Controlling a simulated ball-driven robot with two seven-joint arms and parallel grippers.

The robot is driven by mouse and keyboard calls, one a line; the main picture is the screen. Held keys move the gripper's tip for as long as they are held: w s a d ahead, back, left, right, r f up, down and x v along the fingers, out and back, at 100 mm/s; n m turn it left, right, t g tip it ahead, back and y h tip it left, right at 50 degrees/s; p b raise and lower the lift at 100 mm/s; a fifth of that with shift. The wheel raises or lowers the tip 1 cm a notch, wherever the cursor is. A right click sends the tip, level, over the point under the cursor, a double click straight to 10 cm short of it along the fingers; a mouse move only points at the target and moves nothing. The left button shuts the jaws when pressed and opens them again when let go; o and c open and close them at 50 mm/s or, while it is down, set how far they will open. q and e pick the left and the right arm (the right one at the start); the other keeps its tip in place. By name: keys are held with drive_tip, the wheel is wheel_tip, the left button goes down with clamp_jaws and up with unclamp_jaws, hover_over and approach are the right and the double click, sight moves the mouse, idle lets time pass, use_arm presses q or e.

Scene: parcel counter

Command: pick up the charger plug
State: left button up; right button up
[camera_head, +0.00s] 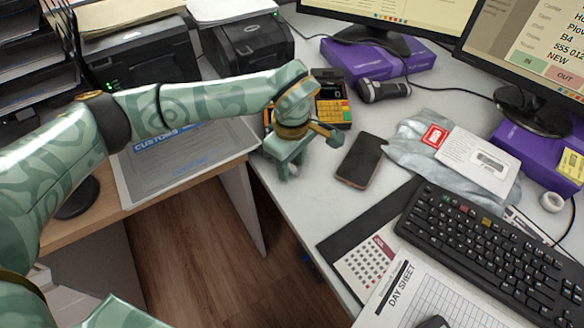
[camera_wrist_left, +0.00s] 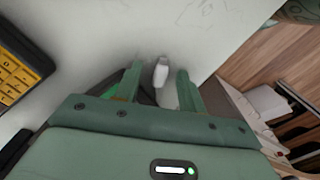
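The charger plug (camera_wrist_left: 161,73) is a small white piece on the pale counter in the left wrist view. It lies between the two green fingers of my left gripper (camera_wrist_left: 159,69), with a visible gap on each side. The left gripper is open and points down at the counter. In the head view my left gripper (camera_head: 289,170) is low over the counter near its front edge, left of the phone. The plug cannot be made out there, where the gripper covers that spot. My right gripper is not in view.
A dark phone (camera_head: 361,160) lies just right of the gripper. A yellow-keyed card terminal (camera_head: 333,111) stands behind it. A grey mailer bag (camera_head: 415,142), a keyboard (camera_head: 485,250) and a day sheet (camera_head: 420,293) lie farther right. The counter's front edge is close.

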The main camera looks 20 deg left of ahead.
use_arm(q)
drive_tip(key=shift+r, duration=0.1)
drive_tip(key=c, duration=0.9)
drive_tip(key=shift+o, duration=0.2)
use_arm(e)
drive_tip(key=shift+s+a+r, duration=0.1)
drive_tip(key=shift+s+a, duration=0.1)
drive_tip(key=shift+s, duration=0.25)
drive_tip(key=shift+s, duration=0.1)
use_arm(q)
drive_tip(key=shift+r, duration=0.1)
